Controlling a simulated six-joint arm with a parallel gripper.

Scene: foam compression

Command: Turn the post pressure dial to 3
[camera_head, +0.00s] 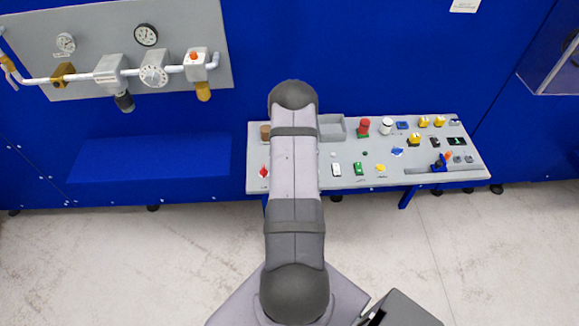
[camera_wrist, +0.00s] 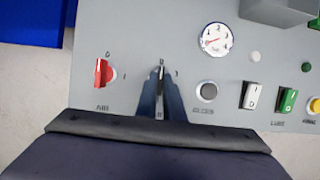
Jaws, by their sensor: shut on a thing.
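In the wrist view my gripper (camera_wrist: 160,85) points at the grey panel, and its two dark fingers are shut on a small dark dial (camera_wrist: 160,71). The fingers cover most of the dial, so its pointer is hard to read. Small marks stand above the dial and to its upper right; the right one looks like a 3. A round white gauge (camera_wrist: 217,40) with a red needle sits to the upper right. In the head view my arm hides the gripper and the dial.
A red AIR switch (camera_wrist: 104,73) is left of the gripper. A grey round button (camera_wrist: 206,91), a white rocker (camera_wrist: 251,95) and a green rocker (camera_wrist: 287,100) are on the right. The head view shows the console (camera_head: 390,178) with several other controls.

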